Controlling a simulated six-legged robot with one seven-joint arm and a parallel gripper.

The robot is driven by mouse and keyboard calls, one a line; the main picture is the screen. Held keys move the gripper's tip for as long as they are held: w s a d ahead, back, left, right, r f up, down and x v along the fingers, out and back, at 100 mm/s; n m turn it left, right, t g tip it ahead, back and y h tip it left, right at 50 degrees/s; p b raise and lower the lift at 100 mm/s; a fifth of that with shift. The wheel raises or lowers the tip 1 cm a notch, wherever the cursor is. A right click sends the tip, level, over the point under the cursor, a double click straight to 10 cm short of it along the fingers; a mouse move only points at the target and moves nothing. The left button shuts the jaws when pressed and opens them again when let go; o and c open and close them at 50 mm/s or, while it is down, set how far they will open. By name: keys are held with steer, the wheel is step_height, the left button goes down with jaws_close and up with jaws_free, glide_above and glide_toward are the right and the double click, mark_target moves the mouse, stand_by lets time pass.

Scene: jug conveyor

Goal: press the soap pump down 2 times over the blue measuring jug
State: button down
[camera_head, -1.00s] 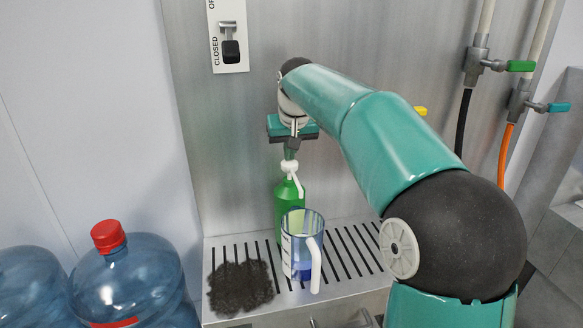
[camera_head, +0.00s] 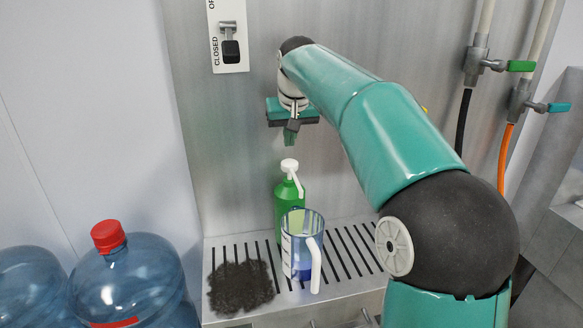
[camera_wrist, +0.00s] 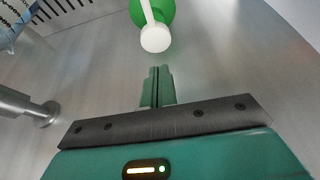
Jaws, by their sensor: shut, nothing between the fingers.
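The soap pump is a green bottle (camera_head: 289,203) with a white pump head (camera_head: 289,166), upright on the slatted metal tray. The blue measuring jug (camera_head: 302,246), with a white handle, stands in front of the bottle, and the pump's spout points down toward it. Some blue shows low in the jug. My gripper (camera_head: 290,140) is shut and empty, above the pump head with a small gap. In the wrist view the shut fingers (camera_wrist: 158,72) point toward the white pump head (camera_wrist: 155,37), apart from it. The jug hides the bottle's lower part.
A dark bristly patch (camera_head: 240,286) lies on the slatted tray (camera_head: 345,245) left of the jug. Large blue water bottles (camera_head: 128,280) stand at left. A lever switch (camera_head: 230,45) marked CLOSED is on the wall. Valves with green (camera_head: 521,66) and blue handles and hoses are at right.

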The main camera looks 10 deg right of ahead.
mark_target(289, 161)
steer(key=shift+f, duration=0.15)
steer(key=shift+f, duration=2.65)
steer(key=shift+r, duration=2.85)
step_height(289, 161, up, 5)
steer(key=shift+s, duration=0.15)
